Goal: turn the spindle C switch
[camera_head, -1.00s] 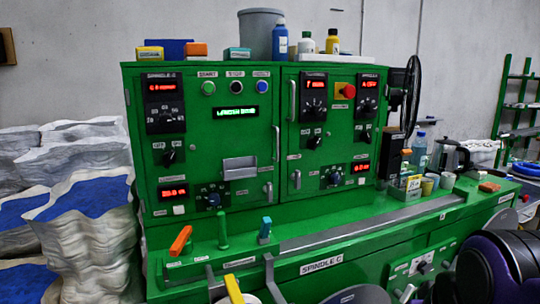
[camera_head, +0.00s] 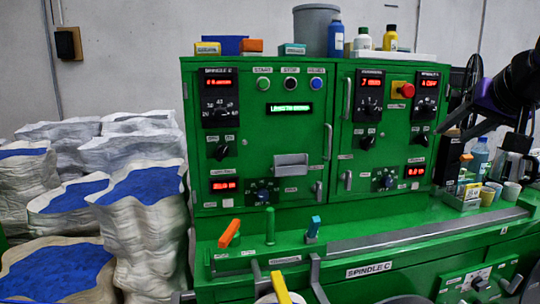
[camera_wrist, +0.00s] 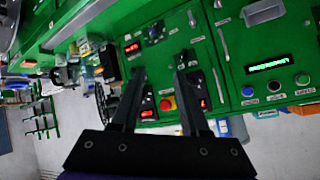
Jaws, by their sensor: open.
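The upper-right spindle panel (camera_head: 426,98), whose small label seems to read SPINDLE C, has a red display, a dial and a black switch knob (camera_head: 422,138) below. A large SPINDLE C label (camera_head: 370,270) is also on the lower front, with a knob (camera_head: 480,284) on the panel to its right. My gripper (camera_wrist: 160,68) is open and empty; its two black fingers point at the cabinet. The upside-down wrist view shows the spindle panel (camera_wrist: 147,113) partly behind the left finger. In the head view my purple and black arm is at the upper right, apart from the knobs.
A red emergency button (camera_head: 407,90) sits beside the spindle panel. Bottles (camera_head: 390,38) and a grey bin (camera_head: 316,28) stand on top of the cabinet. Cups (camera_head: 488,194) and a kettle (camera_head: 516,165) crowd the right ledge. Sacks (camera_head: 140,205) stand at the left.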

